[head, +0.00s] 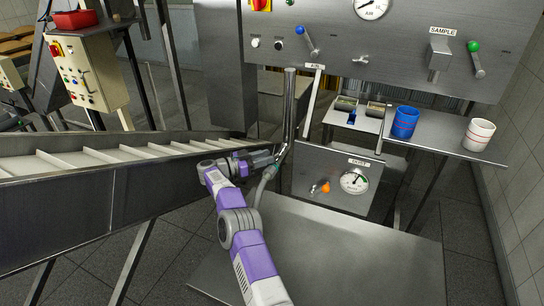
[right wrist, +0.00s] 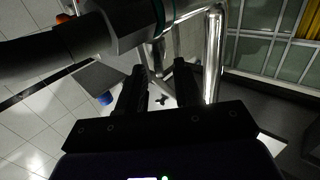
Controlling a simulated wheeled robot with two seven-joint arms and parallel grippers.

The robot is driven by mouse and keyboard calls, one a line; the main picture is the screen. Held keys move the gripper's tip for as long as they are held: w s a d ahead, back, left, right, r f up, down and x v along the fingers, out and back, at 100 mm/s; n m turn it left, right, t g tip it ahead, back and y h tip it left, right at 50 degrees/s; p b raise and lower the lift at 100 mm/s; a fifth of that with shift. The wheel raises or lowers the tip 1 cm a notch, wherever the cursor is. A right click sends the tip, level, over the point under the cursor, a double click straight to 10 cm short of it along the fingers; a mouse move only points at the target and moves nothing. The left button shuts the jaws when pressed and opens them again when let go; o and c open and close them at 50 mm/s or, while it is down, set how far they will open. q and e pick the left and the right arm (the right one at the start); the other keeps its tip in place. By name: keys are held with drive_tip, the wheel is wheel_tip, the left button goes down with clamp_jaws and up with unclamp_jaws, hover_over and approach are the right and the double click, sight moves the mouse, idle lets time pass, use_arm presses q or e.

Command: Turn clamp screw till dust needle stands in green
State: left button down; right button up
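The DUST gauge (head: 354,181) is a white dial on a steel panel right of the pipe; its needle is too small to read surely. An orange knob (head: 324,187) sits left of the dial. A bright steel pipe (head: 289,110) comes down to a grey hose (head: 264,184). My right gripper (head: 272,158) is beside the pipe's lower end. In the right wrist view its two dark fingers (right wrist: 160,82) stand apart with nothing seen between them, near the pipe (right wrist: 213,55). I cannot make out the clamp screw for sure. My left gripper is not in view.
A slatted conveyor (head: 100,158) runs along the left. A blue cup (head: 404,122) and a white cup (head: 478,134) stand on the right shelf (head: 440,129). A steel control panel with an AIR gauge (head: 371,7) is above. A bare steel plate (head: 330,255) lies low in front.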

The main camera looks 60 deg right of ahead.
drive_tip(key=v, duration=0.4)
drive_tip(key=shift+o, duration=0.2)
